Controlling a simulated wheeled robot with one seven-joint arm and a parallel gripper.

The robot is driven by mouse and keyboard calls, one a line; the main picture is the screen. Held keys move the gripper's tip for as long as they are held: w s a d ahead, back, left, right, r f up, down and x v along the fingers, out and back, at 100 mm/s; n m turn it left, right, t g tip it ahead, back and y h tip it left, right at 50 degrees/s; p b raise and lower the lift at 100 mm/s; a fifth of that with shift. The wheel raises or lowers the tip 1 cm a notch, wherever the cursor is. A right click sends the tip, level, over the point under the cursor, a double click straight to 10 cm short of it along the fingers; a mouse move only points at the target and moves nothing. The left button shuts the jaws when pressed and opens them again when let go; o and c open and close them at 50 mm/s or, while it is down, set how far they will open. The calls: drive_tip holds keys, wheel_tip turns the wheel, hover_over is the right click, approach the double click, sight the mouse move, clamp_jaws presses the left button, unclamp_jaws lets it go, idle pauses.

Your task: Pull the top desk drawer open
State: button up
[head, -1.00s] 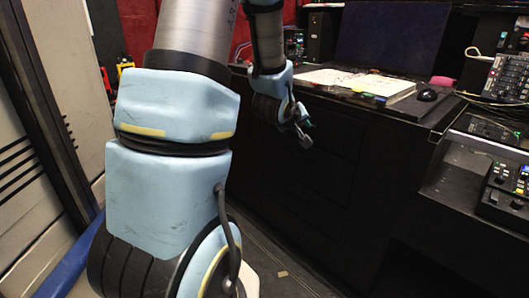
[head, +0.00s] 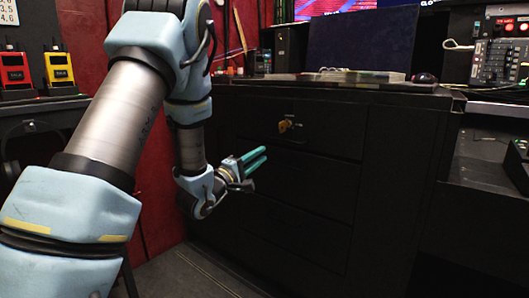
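The black desk's top drawer (head: 325,128) shows in the head view, right of centre, and looks closed. A small orange-brown piece (head: 286,125), perhaps its handle or a key, sits on its front. My gripper (head: 258,161) is left of and below that piece, apart from it in the picture. Its two teal fingers point right, with a narrow gap between them, and nothing shows between them. Distance from the drawer front is hard to judge.
More dark drawers (head: 300,185) lie below the top one. The desktop (head: 345,86) carries an open book (head: 360,76) and a mouse (head: 424,78). A lower console (head: 485,160) stands at the right. Red and yellow devices (head: 58,68) stand at the left.

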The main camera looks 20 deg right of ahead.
drive_tip(key=x, duration=1)
drive_tip(key=shift+d+b, duration=0.2)
drive_tip(key=shift+b, duration=0.25)
drive_tip(key=shift+w, duration=0.1)
drive_tip(key=shift+c, duration=0.4)
clamp_jaws()
idle(0.3)
